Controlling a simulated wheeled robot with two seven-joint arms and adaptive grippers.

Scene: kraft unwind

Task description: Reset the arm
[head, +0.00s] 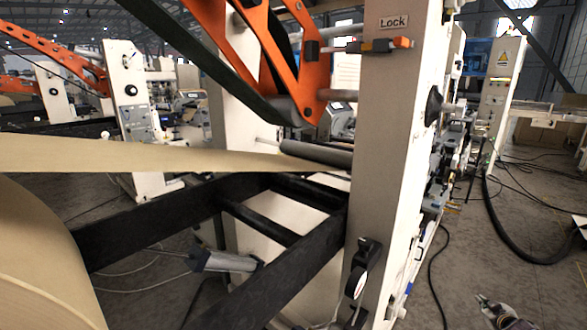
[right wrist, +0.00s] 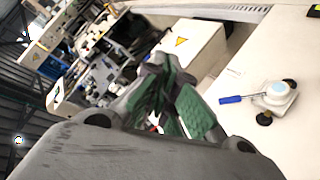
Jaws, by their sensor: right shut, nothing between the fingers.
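My right gripper (head: 488,303) shows small at the bottom right edge of the head view, over the grey floor and apart from the machine. In the right wrist view its two fingers (right wrist: 172,98) with green pads are shut with nothing held between them. My left gripper is not in view. A white machine post (head: 385,150) with a "Lock" label stands right of centre in the head view.
A large kraft paper roll (head: 35,265) fills the lower left, its web running to a roller (head: 315,152). Orange arms (head: 270,55) hang above black frame bars (head: 285,270). A black hose (head: 510,240) lies on the floor at right.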

